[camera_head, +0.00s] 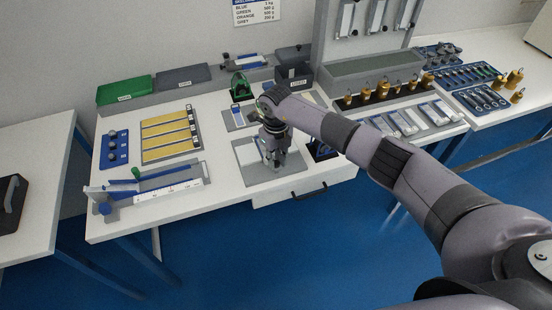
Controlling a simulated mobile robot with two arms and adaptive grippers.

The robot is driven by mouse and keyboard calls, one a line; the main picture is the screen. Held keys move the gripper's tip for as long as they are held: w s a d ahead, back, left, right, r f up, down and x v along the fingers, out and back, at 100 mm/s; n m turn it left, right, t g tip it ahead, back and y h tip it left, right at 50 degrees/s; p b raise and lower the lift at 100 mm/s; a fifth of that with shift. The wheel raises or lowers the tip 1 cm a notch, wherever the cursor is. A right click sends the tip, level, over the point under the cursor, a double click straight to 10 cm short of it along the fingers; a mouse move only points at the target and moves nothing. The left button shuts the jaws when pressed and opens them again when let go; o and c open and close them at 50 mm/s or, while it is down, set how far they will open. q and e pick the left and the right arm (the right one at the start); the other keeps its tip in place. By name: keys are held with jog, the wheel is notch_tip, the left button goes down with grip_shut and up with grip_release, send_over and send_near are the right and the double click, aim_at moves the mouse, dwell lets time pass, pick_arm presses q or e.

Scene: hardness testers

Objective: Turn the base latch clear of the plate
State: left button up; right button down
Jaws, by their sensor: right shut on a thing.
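My right gripper (272,157) points down over a grey plate (251,173) near the front edge of the white table. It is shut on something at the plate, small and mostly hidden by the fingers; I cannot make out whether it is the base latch. The grey plate lies flat, and its left and front parts show around the gripper. My left gripper is not in view.
A measuring fixture with a blue bar (158,187) lies to the left. Yellow strips in a tray (172,136) lie behind it. A green device (239,86) stands behind the gripper. Brass weights (382,89) stand at right. A drawer (300,193) is under the table front.

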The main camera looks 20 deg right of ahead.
jog(key=shift+f+n+b, duration=0.15)
jog(key=shift+n+b, duration=0.55)
jog(key=shift+b, duration=0.35)
jog(key=n+b, duration=0.9)
jog(key=b, duration=0.1)
jog(key=shift+n, duration=0.4)
jog(key=n+b, duration=0.3)
jog(key=shift+r+n+b, duration=0.2)
jog(key=shift+n+b, duration=0.45)
jog(key=shift+n, duration=0.55)
jog(key=c, duration=1.5)
grip_release()
jog(key=shift+o, duration=0.2)
